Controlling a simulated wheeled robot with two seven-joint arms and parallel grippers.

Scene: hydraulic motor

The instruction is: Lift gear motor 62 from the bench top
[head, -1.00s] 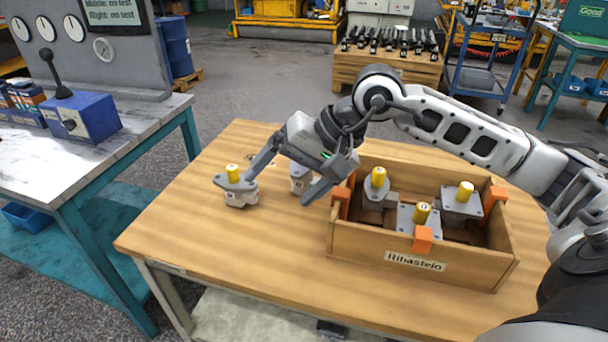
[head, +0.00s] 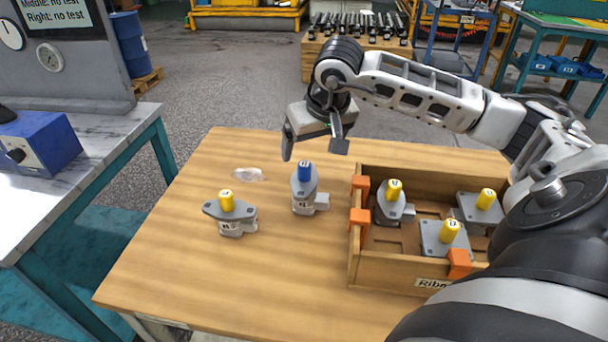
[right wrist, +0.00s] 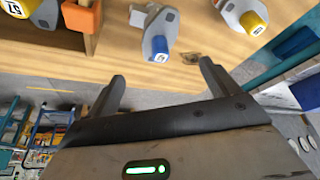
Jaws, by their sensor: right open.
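Two gear motors stand on the wooden bench top (head: 170,262). One has a yellow cap (head: 231,213) and stands at left; the other has a blue cap (head: 305,189) and stands left of the crate. I cannot read the number 62 on either. My right gripper (head: 313,148) is open and empty, above and behind the blue-capped motor, apart from it. In the right wrist view the blue-capped motor (right wrist: 158,35) lies beyond the open fingers (right wrist: 160,76), and the yellow-capped motor (right wrist: 243,14) is to its right. My left gripper is not in view.
A wooden crate (head: 357,262) with orange corner pieces stands at the bench's right, holding three yellow-capped motors. A small clear patch or piece (head: 247,174) lies behind the yellow-capped motor. A grey side table with a blue box (head: 38,141) stands at left. The bench's front left is free.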

